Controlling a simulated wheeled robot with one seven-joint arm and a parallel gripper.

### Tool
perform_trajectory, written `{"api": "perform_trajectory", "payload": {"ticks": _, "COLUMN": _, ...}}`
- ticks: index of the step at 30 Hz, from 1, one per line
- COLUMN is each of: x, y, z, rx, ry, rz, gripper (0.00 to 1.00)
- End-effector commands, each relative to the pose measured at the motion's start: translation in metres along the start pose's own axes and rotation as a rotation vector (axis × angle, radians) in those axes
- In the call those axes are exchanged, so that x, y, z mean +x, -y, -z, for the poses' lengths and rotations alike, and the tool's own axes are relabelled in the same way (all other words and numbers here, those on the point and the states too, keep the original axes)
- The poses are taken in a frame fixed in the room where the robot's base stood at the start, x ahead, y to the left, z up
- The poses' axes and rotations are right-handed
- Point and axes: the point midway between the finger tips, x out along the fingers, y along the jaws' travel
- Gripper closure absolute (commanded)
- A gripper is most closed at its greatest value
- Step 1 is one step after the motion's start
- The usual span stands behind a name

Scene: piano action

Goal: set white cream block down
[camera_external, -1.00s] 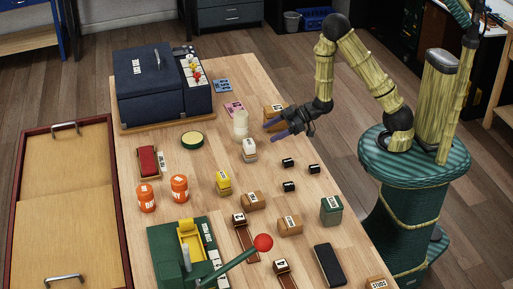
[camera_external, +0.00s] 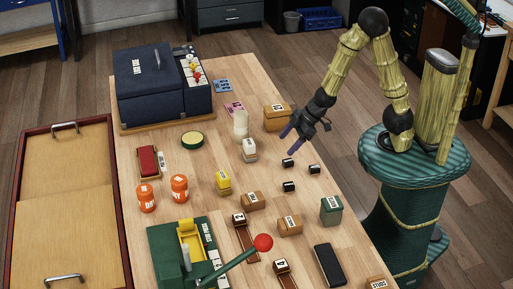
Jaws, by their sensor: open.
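A white cream block (camera_external: 249,151) with a small label stands upright on the wooden table, near the middle. A pale cream cylinder-like piece (camera_external: 240,126) stands just behind it. My gripper (camera_external: 289,143) is open and empty, with its dark bluish fingers apart. In the picture it is to the right of the white cream block and apart from it, above the table's right side.
Several small black blocks (camera_external: 288,186) lie below my gripper. A brown labelled box (camera_external: 276,117) stands behind it. A dark blue case (camera_external: 150,82) fills the far left. A green press with a red-knobbed lever (camera_external: 263,243) is at the front.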

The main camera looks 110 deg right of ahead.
Motion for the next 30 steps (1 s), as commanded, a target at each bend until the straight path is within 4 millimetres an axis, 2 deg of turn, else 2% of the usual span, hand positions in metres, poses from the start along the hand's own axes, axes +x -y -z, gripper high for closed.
{"api": "perform_trajectory", "payload": {"ticks": 1, "x": -0.011, "y": 0.014, "z": -0.001, "rx": -0.003, "ry": 0.041, "rz": 0.006, "gripper": 0.31}}
{"api": "perform_trajectory", "payload": {"ticks": 6, "x": -0.049, "y": 0.056, "z": -0.022, "rx": 0.016, "ry": 0.211, "rz": 0.040, "gripper": 0.31}}
{"api": "perform_trajectory", "payload": {"ticks": 9, "x": -0.070, "y": 0.077, "z": -0.035, "rx": 0.027, "ry": 0.295, "rz": 0.068, "gripper": 0.31}}
{"api": "perform_trajectory", "payload": {"ticks": 12, "x": -0.083, "y": 0.090, "z": -0.044, "rx": 0.035, "ry": 0.349, "rz": 0.088, "gripper": 0.31}}
{"api": "perform_trajectory", "payload": {"ticks": 20, "x": -0.087, "y": 0.093, "z": -0.048, "rx": 0.038, "ry": 0.371, "rz": 0.093, "gripper": 0.31}}
{"api": "perform_trajectory", "payload": {"ticks": 21, "x": -0.087, "y": 0.092, "z": -0.048, "rx": 0.038, "ry": 0.370, "rz": 0.093, "gripper": 0.29}}
{"api": "perform_trajectory", "payload": {"ticks": 25, "x": -0.089, "y": 0.092, "z": -0.045, "rx": 0.038, "ry": 0.372, "rz": 0.093, "gripper": 0.04}}
{"api": "perform_trajectory", "payload": {"ticks": 26, "x": -0.091, "y": 0.091, "z": -0.043, "rx": 0.038, "ry": 0.373, "rz": 0.092, "gripper": 0.00}}
{"api": "perform_trajectory", "payload": {"ticks": 30, "x": -0.100, "y": 0.088, "z": -0.031, "rx": 0.037, "ry": 0.389, "rz": 0.092, "gripper": 0.00}}
